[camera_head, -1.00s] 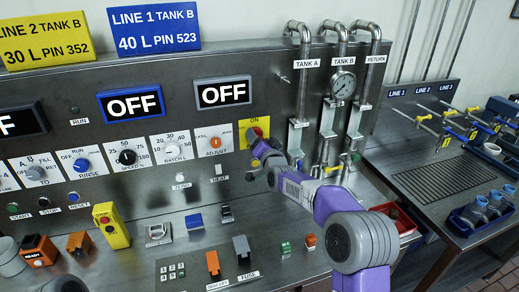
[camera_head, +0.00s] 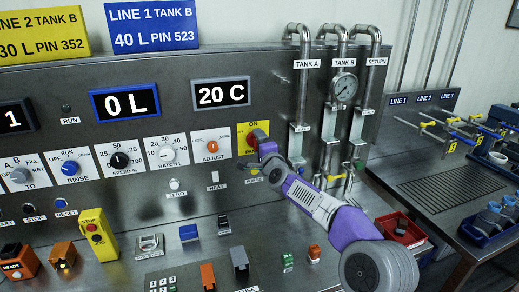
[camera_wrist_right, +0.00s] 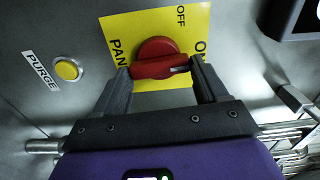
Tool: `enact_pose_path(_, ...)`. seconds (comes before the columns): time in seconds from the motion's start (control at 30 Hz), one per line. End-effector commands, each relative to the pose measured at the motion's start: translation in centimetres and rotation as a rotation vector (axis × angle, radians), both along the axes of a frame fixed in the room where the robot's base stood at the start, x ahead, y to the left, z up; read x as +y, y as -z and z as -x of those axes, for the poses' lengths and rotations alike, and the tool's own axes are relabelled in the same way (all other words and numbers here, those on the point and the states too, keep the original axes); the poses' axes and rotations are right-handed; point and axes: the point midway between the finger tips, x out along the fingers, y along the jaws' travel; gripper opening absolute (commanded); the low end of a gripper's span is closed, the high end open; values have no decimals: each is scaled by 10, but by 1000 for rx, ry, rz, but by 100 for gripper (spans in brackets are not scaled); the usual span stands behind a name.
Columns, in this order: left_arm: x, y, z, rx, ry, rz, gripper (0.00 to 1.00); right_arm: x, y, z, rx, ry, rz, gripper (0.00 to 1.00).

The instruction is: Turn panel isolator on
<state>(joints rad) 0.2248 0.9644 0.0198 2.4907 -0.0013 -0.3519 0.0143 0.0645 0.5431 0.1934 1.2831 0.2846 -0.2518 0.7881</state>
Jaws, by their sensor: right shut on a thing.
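The panel isolator is a red rotary knob (camera_wrist_right: 157,58) on a yellow plate (camera_wrist_right: 195,20) marked OFF, ON and PAN in the right wrist view. In the head view the yellow plate (camera_head: 243,130) is at the right of the control row, with the red knob (camera_head: 260,136) partly behind my gripper. My right gripper (camera_wrist_right: 160,68) is shut on the knob's red handle, one finger at each end. The handle's right end points towards the ON lettering. The displays (camera_head: 125,102) are lit, reading 0 L and 20 C. My left gripper is not in view.
A yellow PURGE button (camera_wrist_right: 67,70) sits beside the plate. Pipes and a gauge (camera_head: 344,87) stand to the right of the knob. Several switches and a yellow stop box (camera_head: 98,235) are on the bench below.

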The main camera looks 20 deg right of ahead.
Motion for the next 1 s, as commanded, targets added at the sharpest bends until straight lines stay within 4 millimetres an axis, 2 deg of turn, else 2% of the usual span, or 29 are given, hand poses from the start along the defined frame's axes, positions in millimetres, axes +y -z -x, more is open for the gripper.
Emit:
enact_pose_path(0.27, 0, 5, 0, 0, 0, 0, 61, -1, -1, 0, 0, 1, -67, 42)
enact_pose_path(0.7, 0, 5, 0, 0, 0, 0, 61, 0, -1, 0, 1, 1, -78, 42)
enact_pose_path(0.73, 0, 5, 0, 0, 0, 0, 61, 0, -1, 0, 1, 1, -78, 75)
enact_pose_path(0.87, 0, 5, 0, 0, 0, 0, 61, 0, -1, 0, 1, 1, -76, 95)
enact_pose_path(1.0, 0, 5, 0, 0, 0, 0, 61, 0, 0, 0, 2, 1, -75, 98)
